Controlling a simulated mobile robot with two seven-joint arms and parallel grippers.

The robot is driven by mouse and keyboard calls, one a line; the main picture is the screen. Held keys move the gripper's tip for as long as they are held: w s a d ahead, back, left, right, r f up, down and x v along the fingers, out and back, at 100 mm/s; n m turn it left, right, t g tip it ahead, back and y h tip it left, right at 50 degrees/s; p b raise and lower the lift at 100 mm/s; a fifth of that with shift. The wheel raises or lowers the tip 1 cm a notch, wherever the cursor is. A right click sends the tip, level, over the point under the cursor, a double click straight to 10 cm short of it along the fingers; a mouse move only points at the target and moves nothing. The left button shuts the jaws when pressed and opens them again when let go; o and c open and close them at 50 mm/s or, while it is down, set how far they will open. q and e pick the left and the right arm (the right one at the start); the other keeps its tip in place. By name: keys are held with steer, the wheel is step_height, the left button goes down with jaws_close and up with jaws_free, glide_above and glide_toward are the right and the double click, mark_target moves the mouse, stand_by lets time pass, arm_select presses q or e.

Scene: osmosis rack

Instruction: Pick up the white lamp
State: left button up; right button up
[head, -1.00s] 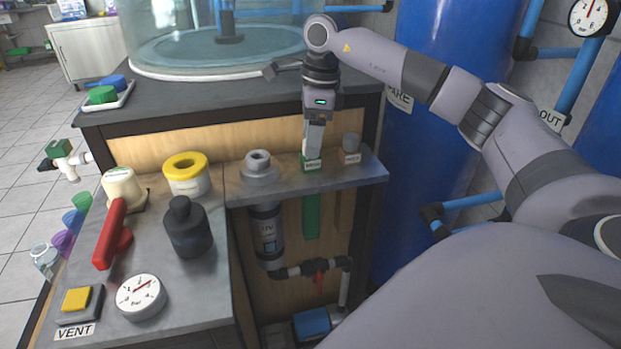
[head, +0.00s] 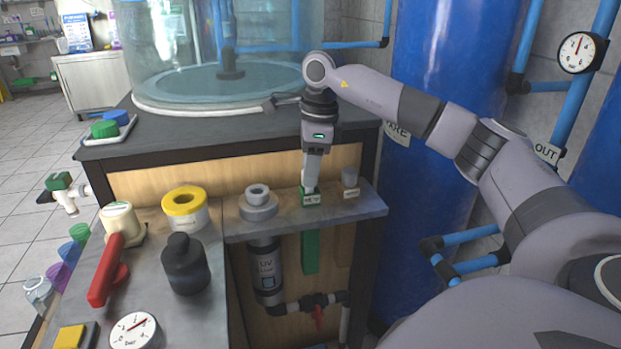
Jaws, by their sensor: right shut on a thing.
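My right gripper (head: 311,181) points down and is shut on the pale top of what looks like the white lamp, standing in a green labelled holder (head: 310,201) on the grey shelf. The fingers hide most of this top, and the rest of the lamp is out of sight inside the holder. The holder's green tube (head: 311,251) hangs below the shelf. My left gripper is not in view.
A yellow-topped jar (head: 185,206), dark bottle (head: 185,265) and red handle (head: 107,270) crowd the left counter. A glass tank (head: 215,45) stands behind.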

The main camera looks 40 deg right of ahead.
arm_select(q)
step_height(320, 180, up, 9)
steer(key=p, duration=0.8)
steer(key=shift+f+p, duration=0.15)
steer(key=shift+p, duration=0.2)
arm_select(e)
step_height(320, 180, up, 27)
steer(key=shift+f, duration=0.1)
